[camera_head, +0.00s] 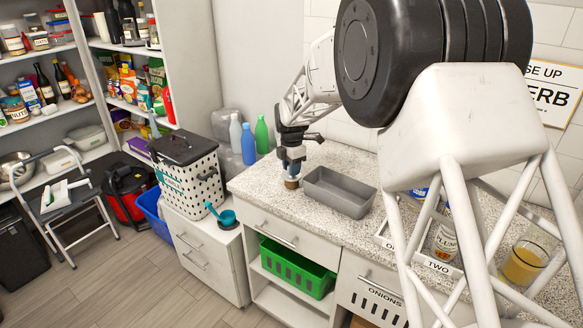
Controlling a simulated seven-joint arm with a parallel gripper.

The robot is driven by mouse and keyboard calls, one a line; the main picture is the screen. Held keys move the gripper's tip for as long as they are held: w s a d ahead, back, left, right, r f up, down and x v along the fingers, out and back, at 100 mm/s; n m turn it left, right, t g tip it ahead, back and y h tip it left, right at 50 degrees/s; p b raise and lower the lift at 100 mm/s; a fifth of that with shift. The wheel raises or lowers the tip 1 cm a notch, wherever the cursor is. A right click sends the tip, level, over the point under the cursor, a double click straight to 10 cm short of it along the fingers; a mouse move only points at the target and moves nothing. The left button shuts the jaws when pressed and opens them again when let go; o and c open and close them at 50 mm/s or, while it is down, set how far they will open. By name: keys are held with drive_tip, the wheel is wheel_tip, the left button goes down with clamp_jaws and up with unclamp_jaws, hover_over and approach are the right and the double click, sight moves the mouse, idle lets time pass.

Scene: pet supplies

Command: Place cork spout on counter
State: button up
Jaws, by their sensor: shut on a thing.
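My gripper (291,175) points down over the left end of the speckled counter (268,176), left of the grey tray. It is shut on a small brown thing, which looks like the cork spout (292,184). The cork spout is low at the counter surface, close to the front left edge. I cannot tell whether it touches the counter. The fingers hide its upper part.
A grey open tray (341,193) sits just right of my gripper. White (235,134), blue (248,145) and green (262,135) bottles stand behind it to the left. A dotted bin (187,177) stands left of the counter. A jar (524,263) stands at the right.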

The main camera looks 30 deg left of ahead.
drive_tip(key=shift+f, duration=0.1)
drive_tip(key=o, duration=0.9)
wheel_tip(320, 180, up, 12)
drive_tip(key=shift+r, duration=0.15)
idle(0.4)
idle(0.8)
